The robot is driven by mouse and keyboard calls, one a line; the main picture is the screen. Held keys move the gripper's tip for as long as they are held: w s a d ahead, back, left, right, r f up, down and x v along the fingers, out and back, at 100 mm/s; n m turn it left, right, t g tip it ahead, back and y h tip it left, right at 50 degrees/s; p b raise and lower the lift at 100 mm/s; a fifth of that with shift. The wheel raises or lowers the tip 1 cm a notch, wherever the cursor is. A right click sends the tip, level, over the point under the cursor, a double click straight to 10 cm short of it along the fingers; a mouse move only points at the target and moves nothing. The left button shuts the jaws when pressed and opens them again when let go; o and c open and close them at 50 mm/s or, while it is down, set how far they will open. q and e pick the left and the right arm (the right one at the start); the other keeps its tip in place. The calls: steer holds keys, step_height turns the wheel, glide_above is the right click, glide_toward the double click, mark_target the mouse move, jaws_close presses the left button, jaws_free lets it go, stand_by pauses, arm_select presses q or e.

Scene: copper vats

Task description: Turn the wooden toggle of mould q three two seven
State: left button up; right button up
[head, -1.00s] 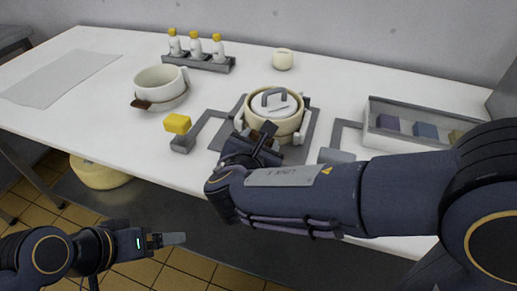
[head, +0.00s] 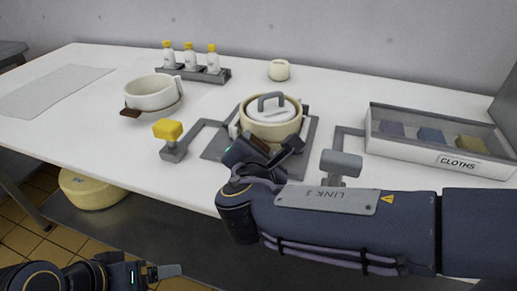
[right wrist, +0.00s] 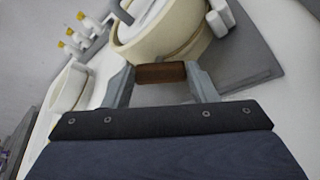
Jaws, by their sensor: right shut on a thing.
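The mould is a round cream pot (head: 290,130) with a white lid and grey handle (head: 270,98), on a grey plate. It also shows at the top of the right wrist view (right wrist: 175,40). No number on it is readable. Its brown wooden toggle (right wrist: 160,73) lies crosswise between the fingers of my right gripper (right wrist: 160,84), at the pot's near side. In the head view my right gripper (head: 268,152) is shut on the toggle and partly hides it. My left gripper (head: 165,271) is low at the left, away from the table, seen edge-on.
A yellow-topped post (head: 168,131) and a grey-topped post (head: 340,164) flank the pot. A white pot (head: 152,90) with a brown piece stands left, before several yellow-capped bottles (head: 190,58). A cloths box (head: 390,148) is at right.

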steer(key=o, duration=1)
steer(key=shift+s, duration=0.1)
steer(key=p+v, duration=0.1)
steer(key=v, duration=0.5)
steer(key=shift+s+r, duration=0.15)
steer(key=shift+r, duration=0.05)
steer(key=shift+s+r+p, duration=0.1)
steer(key=shift+s+p, duration=0.25)
steer(key=shift+s, duration=0.3)
